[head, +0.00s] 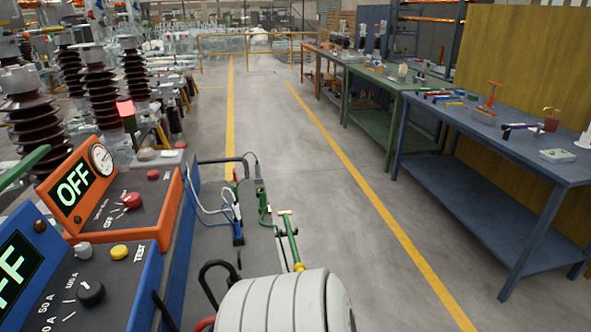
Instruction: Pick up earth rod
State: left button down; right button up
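A green rod (291,240) with yellowish ends, which looks like an earth rod, shows at the lower middle of the head view. Its upper end has a short crosspiece, and its lower end meets the grey ribbed rounded body in front. I cannot tell whether it stands or lies. A shorter green piece (264,207) and a blue clamp-like piece (238,229) with cables are just to its left. Another green bar (24,166) enters at the left edge; I cannot tell what it belongs to. Neither of my grippers is in view.
An orange test box (72,228) and a blue one (110,262), displays reading OFF, stand at left. Brown ribbed insulators (33,128) are behind. A grey ribbed body (285,305) fills the bottom middle. A blue workbench (470,180) with tools is right. The yellow-lined aisle is clear.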

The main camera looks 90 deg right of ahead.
aim_at(298, 267)
jog(key=z, duration=2.75)
